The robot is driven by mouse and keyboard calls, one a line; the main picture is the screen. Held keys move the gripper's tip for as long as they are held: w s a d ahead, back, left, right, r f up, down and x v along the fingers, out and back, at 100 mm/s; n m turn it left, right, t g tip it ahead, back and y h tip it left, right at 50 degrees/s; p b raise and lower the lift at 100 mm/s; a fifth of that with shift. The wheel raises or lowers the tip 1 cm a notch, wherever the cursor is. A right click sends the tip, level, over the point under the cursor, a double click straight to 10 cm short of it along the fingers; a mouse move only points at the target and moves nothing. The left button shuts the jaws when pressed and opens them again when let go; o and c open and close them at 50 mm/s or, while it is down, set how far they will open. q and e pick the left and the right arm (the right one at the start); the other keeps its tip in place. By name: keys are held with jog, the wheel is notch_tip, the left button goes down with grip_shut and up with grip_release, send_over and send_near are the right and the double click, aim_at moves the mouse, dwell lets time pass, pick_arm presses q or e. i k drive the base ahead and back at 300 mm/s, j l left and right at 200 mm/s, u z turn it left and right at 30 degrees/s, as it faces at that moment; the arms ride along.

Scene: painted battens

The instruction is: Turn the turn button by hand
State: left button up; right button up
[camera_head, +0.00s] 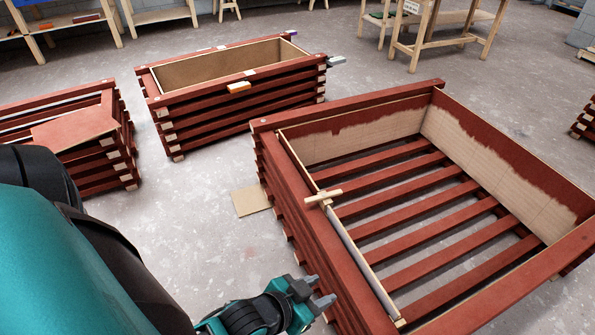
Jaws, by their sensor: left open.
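The turn button (323,196) is a small pale wooden bar on the left rim of the large red slatted crate (303,222). It lies crosswise over the rim, with one end reaching inward over a narrow pale-edged panel (357,252) along that side. My left gripper (319,292) is teal with grey fingers. It is open and empty at the bottom middle, outside the crate's left wall. It is nearer to me than the turn button and clearly apart from it. My right gripper is not in view.
Another crate (113,155) is at the left. A cardboard piece (251,200) lies on the otherwise clear grey floor between them. Wooden workbenches (437,25) stand at the back.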

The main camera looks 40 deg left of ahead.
aim_at(328, 195)
jog(key=j+u, duration=0.3)
jog(key=j, duration=0.2)
jog(key=j+u, duration=0.3)
jog(key=j, duration=0.15)
jog(key=i+j+z, duration=0.2)
jog(key=i+j, duration=0.35)
jog(key=i+j+z, duration=0.15)
jog(key=i+j, duration=0.4)
jog(key=j, duration=0.1)
